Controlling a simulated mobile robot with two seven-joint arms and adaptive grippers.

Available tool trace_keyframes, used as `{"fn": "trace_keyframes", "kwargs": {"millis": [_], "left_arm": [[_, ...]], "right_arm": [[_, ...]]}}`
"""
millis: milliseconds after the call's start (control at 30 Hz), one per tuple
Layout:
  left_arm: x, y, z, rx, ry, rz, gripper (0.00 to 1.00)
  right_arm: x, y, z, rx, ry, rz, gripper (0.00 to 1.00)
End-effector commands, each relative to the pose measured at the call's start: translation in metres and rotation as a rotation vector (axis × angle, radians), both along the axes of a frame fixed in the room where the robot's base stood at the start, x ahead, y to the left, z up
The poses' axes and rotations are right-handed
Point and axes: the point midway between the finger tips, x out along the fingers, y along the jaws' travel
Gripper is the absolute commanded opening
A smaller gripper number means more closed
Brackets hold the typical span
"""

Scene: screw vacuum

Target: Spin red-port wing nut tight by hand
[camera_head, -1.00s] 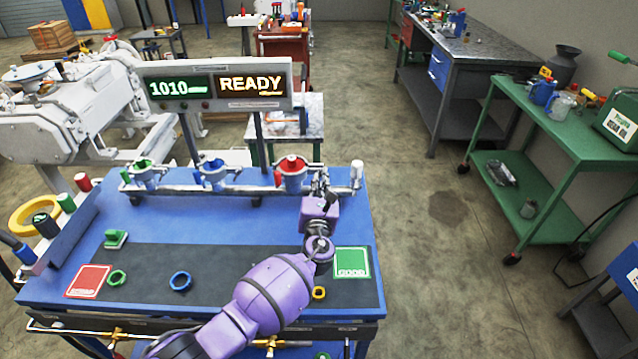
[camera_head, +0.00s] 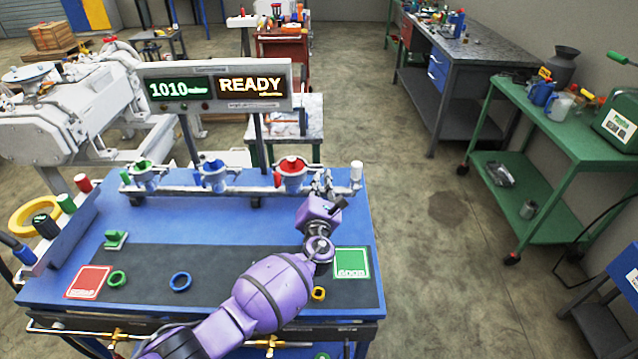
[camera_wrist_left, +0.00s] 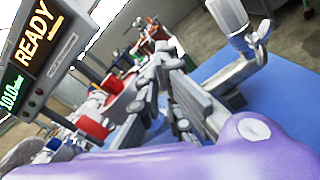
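The red port (camera_head: 291,167) is the rightmost of three coloured ports on the manifold rail, with a red cap on a grey body. My left gripper (camera_head: 322,183) is at its right side, close to the clamp area. In the left wrist view, the red port (camera_wrist_left: 97,128) is left of the gripper (camera_wrist_left: 160,62). The grey fingers converge towards their tips, and I cannot tell whether they grip anything. The wing nut cannot be made out clearly; the fingers may hide it. My right gripper is not in view.
A white-topped fitting (camera_head: 356,174) stands just right of my gripper. The blue port (camera_head: 213,172) and green port (camera_head: 144,174) are to the left. The display (camera_head: 215,86) reads "1010" and "READY". The dark mat (camera_head: 215,270) has loose rings and cards.

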Motion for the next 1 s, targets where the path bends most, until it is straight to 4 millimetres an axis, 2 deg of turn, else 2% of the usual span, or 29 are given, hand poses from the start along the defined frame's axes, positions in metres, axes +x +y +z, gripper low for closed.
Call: {"fn": "trace_keyframes", "kwargs": {"millis": [133,200,300,667,833,1000], "left_arm": [[-0.001,0.0,-0.001,-0.001,0.003,-0.001,0.0],[-0.001,0.0,-0.002,-0.002,0.003,-0.001,0.12],[-0.001,0.0,-0.001,-0.002,0.001,0.0,0.23],[-0.004,0.0,-0.001,-0.002,0.001,0.0,0.23],[-0.026,0.001,-0.002,-0.004,0.002,0.0,0.23],[-0.064,0.002,-0.003,-0.005,0.004,0.0,0.23]], "right_arm": [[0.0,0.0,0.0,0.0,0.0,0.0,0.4],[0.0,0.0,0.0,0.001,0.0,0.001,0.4],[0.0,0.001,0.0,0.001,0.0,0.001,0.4],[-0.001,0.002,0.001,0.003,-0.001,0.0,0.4],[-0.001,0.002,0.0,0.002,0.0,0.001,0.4],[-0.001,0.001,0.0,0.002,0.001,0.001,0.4]]}}
